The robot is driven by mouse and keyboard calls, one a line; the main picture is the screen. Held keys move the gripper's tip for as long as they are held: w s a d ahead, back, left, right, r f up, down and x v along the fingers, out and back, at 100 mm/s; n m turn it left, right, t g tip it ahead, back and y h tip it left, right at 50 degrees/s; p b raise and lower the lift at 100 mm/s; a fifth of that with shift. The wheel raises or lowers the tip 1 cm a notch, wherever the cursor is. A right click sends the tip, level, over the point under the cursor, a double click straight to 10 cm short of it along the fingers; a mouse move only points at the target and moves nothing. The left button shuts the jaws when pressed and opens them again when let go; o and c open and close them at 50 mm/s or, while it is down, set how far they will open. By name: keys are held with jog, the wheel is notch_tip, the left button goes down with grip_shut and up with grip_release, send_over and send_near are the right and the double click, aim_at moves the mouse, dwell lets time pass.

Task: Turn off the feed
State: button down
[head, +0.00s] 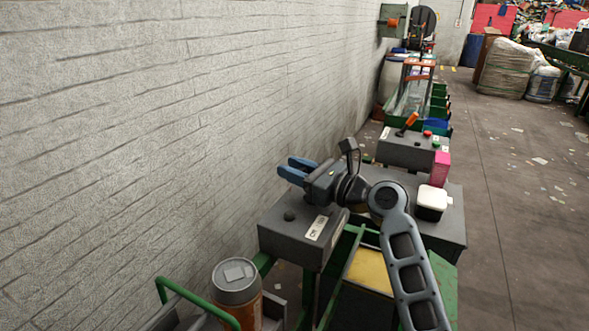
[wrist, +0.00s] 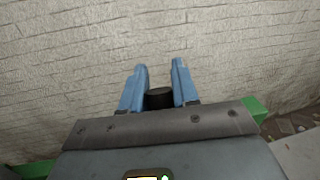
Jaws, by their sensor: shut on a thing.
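My gripper (head: 287,166) points left toward the wall, above the near grey control box (head: 283,243) as seen in the head view. In the wrist view its blue fingers (wrist: 159,66) are apart, with a short dark round thing (wrist: 160,98) between them near their bases. Farther back, another grey control box (head: 398,151) has an orange-handled lever (head: 409,121) and red and green buttons (head: 430,138). I cannot tell which control belongs to the feed.
A white brick wall (head: 180,120) runs along the left. A pink box (head: 440,168) and a white-topped container (head: 432,200) stand right of my arm. An orange can with a grey lid (head: 237,283) stands at the front. The floor at right is mostly open, with litter.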

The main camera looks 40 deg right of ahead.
jog(key=shift+f, duration=0.1)
jog(key=shift+s+d+t+b, duration=0.1)
jog(key=shift+s+t+b, duration=0.35)
jog(key=shift+b, duration=0.8)
jog(key=shift+s+d+r+t+b, duration=0.15)
jog(key=shift+r+t+b, duration=0.1)
jog(key=shift+t+b, duration=0.5)
jog(key=shift+s+r+m+y+b, duration=0.2)
jog(key=shift+r+m+y+b, duration=0.1)
jog(key=shift+r+b, duration=0.1)
jog(key=c, duration=0.9)
grip_release()
jog(key=shift+f, duration=0.1)
